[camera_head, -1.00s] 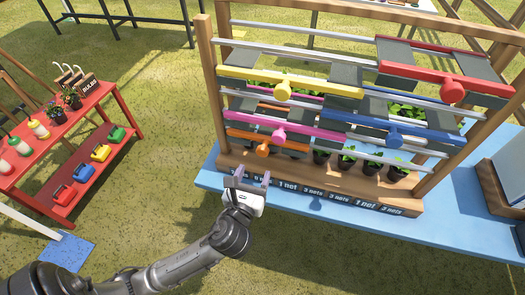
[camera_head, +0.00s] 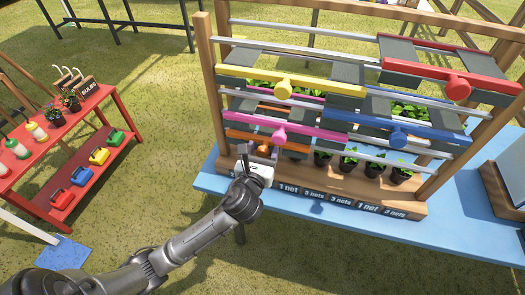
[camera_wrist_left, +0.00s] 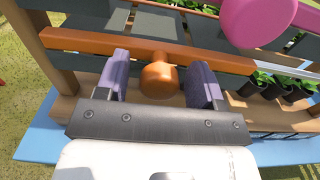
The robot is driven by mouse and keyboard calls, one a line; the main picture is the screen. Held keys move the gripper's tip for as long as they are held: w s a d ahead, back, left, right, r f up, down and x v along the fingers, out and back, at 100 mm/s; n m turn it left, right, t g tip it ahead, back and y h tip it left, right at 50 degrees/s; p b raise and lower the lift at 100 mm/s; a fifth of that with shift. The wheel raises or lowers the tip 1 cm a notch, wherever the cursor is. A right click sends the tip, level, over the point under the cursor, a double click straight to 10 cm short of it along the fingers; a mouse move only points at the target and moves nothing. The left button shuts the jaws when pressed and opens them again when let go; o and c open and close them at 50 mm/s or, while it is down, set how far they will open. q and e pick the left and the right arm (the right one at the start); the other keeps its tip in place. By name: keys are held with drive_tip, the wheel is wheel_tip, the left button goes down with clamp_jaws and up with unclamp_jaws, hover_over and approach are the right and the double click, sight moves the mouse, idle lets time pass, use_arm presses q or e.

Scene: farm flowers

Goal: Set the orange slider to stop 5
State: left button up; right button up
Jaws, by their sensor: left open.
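The orange slider (camera_head: 240,134) is the lowest bar, at the left end of the wooden rack (camera_head: 207,85). Its round orange knob (camera_wrist_left: 159,78) shows in the left wrist view, between the two purple fingers of my left gripper (camera_wrist_left: 161,82). The left gripper (camera_head: 258,155) is open and reaches the knob from the front, with a gap on each side of it. In the head view the gripper partly hides the knob. My right gripper does not show.
Just above are the pink slider (camera_head: 307,133) and its knob (camera_wrist_left: 257,18), close to the gripper's right. Yellow (camera_head: 283,90), blue (camera_head: 398,136) and red (camera_head: 458,88) sliders sit on other rails. Potted plants (camera_head: 350,162) line the base. A red cart (camera_head: 95,168) stands left.

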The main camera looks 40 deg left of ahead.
use_arm(q)
clamp_jaws()
idle(0.4)
